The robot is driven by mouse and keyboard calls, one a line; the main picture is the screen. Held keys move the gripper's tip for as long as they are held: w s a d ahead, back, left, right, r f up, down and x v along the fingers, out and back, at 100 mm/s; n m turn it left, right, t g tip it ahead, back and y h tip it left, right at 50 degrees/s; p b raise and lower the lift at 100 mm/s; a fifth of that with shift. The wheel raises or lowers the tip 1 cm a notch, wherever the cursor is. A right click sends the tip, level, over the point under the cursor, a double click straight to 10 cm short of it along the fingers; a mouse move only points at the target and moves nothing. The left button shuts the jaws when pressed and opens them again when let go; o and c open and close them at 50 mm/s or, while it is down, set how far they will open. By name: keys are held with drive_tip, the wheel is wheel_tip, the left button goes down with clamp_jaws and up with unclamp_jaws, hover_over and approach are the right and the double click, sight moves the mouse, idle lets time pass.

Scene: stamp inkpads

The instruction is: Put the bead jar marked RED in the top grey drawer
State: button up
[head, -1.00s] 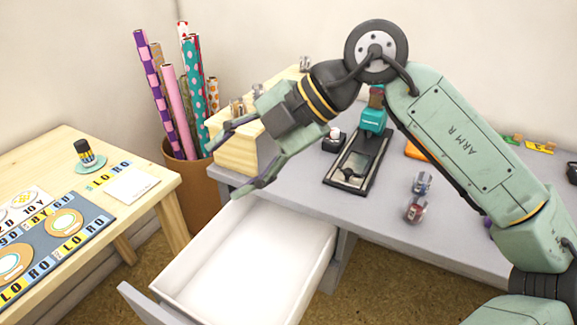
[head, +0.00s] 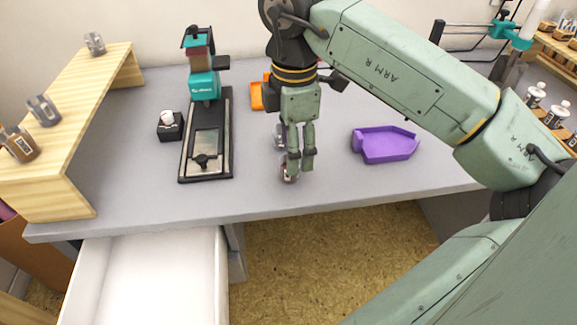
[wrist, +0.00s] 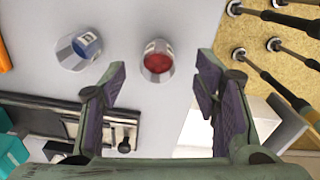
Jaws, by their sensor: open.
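A small clear jar with red contents (wrist: 158,62) stands on the grey desk near its front edge; its label is too small to read. It also shows in the head view (head: 288,174), partly hidden by my gripper. My gripper (head: 301,168) points down over it, open and empty. In the wrist view the jar appears between the spread fingertips (wrist: 163,72), touching neither. A jar with blue contents (wrist: 80,47) stands to its left there, and behind my gripper in the head view (head: 280,136). The top drawer (head: 150,280) is pulled open, its white inside empty where visible.
A teal stamping press (head: 204,85) on a black base and a small black inkpad box (head: 170,127) stand left on the desk. A purple tray (head: 385,144) lies to the right. A wooden shelf (head: 75,90) with several jars stands at the left end.

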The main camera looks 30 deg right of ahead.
wheel_tip(320, 180, down, 5)
drive_tip(key=shift+w+a+f+p, duration=0.1)
drive_tip(key=shift+w+a+p, duration=0.05)
drive_tip(key=shift+p, duration=0.3)
drive_tip(key=shift+c, duration=0.3)
clamp_jaws()
drive_tip(key=shift+r, duration=0.2)
